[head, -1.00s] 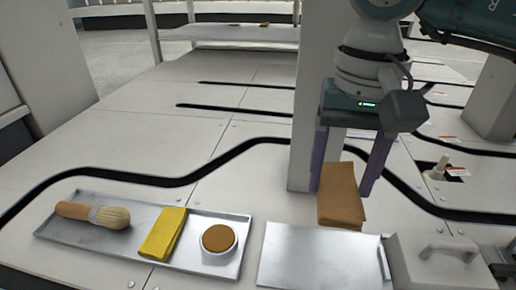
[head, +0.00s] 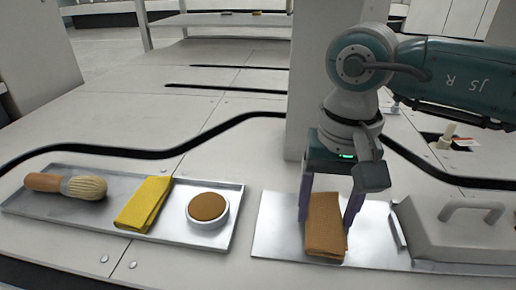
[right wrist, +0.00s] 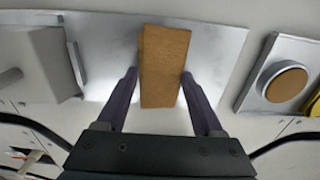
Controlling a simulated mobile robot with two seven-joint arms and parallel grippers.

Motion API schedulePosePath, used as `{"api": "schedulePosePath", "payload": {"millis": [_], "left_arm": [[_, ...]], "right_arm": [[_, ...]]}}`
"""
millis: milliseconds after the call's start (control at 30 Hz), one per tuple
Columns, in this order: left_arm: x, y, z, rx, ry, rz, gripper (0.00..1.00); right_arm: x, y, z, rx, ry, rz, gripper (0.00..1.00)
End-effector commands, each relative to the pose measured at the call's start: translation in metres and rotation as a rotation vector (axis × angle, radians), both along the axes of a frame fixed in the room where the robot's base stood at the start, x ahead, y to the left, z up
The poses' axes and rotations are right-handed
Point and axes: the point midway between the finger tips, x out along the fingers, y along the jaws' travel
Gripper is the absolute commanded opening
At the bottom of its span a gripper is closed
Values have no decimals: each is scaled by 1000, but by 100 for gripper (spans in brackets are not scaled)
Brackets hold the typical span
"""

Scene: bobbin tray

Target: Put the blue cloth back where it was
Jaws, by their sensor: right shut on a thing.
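No blue cloth shows in these views. A brown folded cloth (head: 326,226) is between the fingers of my right gripper (head: 326,212), which is shut on it. The cloth is over the left part of a bare metal plate (head: 275,228); I cannot tell whether it touches the plate. In the right wrist view the brown cloth (right wrist: 164,68) sits between both dark fingers (right wrist: 159,78), with the plate (right wrist: 215,45) behind it. A yellow folded cloth (head: 145,203) lies in the metal tray (head: 175,235) at the left. My left gripper is not in view.
The tray also holds a wooden-handled brush (head: 85,187) and a round white dish with a brown top (head: 207,208). A grey handled block (head: 465,235) stands on the plate's right side. A pale column (head: 305,90) rises behind. The table behind the tray is clear.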

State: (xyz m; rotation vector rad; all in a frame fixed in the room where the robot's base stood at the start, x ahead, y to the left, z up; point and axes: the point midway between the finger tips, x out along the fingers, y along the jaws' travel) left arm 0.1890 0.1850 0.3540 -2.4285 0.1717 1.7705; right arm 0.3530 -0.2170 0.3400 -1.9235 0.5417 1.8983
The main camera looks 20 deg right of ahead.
Motion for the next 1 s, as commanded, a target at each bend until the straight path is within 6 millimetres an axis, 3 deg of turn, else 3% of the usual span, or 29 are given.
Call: {"api": "schedulePosePath", "payload": {"millis": [200,233,467,767,867,1000], "left_arm": [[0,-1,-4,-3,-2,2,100],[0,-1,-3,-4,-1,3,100],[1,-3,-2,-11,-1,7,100],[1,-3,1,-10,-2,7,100],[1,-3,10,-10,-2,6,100],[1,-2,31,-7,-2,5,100]], "right_arm": [[0,0,-4,0,0,0,24],[0,0,-3,0,0,0,71],[0,0,-2,0,0,0,97],[0,0,0,0,0,0,99],[1,0,13,0,-2,1,99],[0,0,44,-1,-3,1,99]]}}
